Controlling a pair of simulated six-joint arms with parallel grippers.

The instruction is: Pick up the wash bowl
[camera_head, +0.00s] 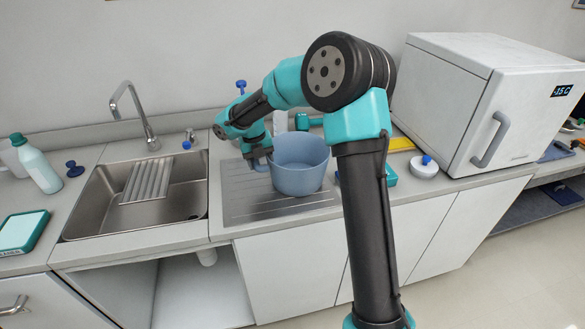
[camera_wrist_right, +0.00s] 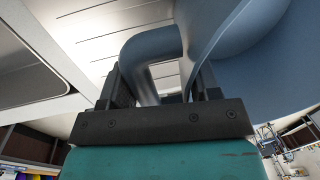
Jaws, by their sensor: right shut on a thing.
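The wash bowl (camera_head: 300,165) is a blue-grey round tub with a side handle. It is at the draining board right of the sink in the head view; I cannot tell whether it touches the board. My right gripper (camera_head: 256,161) is at the left side of the bowl, at its handle. In the right wrist view the gripper (camera_wrist_right: 160,90) is shut on the curved handle (camera_wrist_right: 140,60), with the bowl wall (camera_wrist_right: 255,65) close on the right. My left gripper does not show.
A steel sink (camera_head: 85,215) with a tap (camera_head: 137,110) lies left of the ribbed draining board (camera_head: 240,200). A white freezer box (camera_head: 470,100) stands at the right. A white bottle (camera_head: 40,167) and a teal-edged device (camera_head: 22,230) are at the far left.

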